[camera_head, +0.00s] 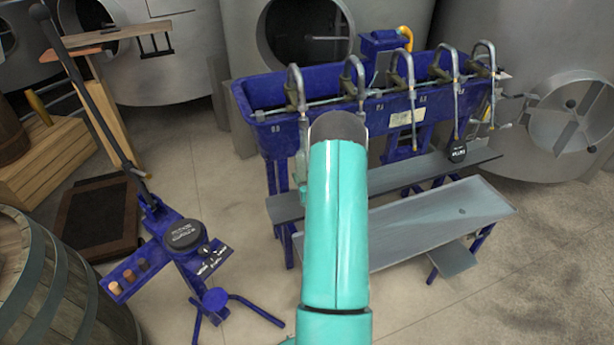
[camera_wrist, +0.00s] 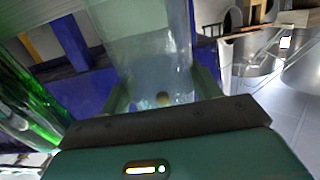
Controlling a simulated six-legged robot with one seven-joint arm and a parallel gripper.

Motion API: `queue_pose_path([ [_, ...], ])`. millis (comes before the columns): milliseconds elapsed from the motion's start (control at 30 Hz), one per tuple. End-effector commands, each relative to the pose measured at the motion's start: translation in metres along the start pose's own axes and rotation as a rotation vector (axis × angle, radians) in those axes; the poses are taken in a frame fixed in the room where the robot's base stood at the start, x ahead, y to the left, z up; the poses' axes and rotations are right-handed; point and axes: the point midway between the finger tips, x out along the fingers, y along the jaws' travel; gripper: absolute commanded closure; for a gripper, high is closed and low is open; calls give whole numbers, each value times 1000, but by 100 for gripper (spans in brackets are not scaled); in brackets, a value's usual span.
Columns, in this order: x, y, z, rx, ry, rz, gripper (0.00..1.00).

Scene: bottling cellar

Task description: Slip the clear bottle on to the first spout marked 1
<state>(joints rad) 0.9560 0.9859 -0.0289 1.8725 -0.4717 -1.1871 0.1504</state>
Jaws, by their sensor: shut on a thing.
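The clear bottle (camera_wrist: 148,52) fills the upper middle of the wrist view. My gripper (camera_wrist: 160,88) is shut on it, with one finger on each side. In the head view my own arm hides the gripper and most or all of the bottle. The blue filling machine (camera_head: 262,100) carries a row of several curved metal spouts. The leftmost spout (camera_head: 295,82) stands just left of my arm's far end. The number marks on the trough are too small to read surely. I cannot tell whether the bottle is around a spout or apart from it.
A green bottle (camera_wrist: 32,105) is close at the left in the wrist view. A grey shelf (camera_head: 285,207) and a lower grey tray (camera_head: 425,222) run below the spouts. A blue corking stand (camera_head: 190,250) and a barrel (camera_head: 60,285) are at the left. Steel tanks stand behind.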

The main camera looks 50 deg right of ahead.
Motion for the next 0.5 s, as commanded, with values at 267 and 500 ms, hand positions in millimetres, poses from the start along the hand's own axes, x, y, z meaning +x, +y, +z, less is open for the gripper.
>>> queue_pose_path([
  [267, 0, 0, 3, -1, 3, 0, 74],
  [500, 0, 0, 6, -1, 3, 0, 74],
])
